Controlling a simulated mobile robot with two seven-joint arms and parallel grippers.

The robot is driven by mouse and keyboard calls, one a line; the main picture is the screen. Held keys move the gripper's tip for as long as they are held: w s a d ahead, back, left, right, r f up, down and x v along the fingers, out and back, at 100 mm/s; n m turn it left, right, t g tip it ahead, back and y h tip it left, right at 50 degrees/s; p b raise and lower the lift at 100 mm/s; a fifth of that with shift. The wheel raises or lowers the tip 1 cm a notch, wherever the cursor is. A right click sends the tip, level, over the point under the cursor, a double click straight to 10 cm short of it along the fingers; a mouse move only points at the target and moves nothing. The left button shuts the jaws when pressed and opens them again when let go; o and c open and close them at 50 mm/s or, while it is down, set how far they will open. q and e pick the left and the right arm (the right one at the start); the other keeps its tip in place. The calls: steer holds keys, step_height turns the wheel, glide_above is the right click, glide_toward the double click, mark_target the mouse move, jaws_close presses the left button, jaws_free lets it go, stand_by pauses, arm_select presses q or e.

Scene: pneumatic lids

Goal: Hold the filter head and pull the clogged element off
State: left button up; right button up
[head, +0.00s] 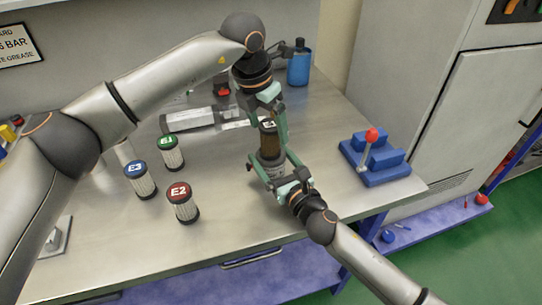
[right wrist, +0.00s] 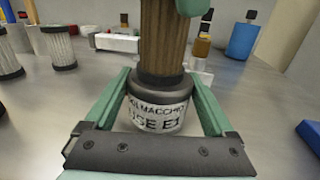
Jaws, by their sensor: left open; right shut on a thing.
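The grey filter head (head: 270,158) stands upright on the bench; in the right wrist view the head (right wrist: 157,108) has a white label ending "USE E1". The brown clogged element (head: 268,141) rises from its top and also shows in the right wrist view (right wrist: 163,40). My right gripper (head: 268,169) is shut on the head, one green finger on each side. My left gripper (head: 268,120) is open above it, fingers pointing down around the element's upper end; contact cannot be told. Fresh elements stand to the left: green-capped E1 (head: 170,155), blue-capped E3 (head: 141,182), red-capped E2 (head: 182,205).
A blue bottle (head: 299,68) stands at the back. A blue stepped block (head: 385,174) with a red-knobbed lever is at the bench's right edge. The bench front between E2 and my right arm is clear.

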arm_select(q)
steer(key=shift+f, duration=0.15)
steer(key=shift+c, duration=0.2)
stand_by(0.6)
steer(key=c, duration=1.4)
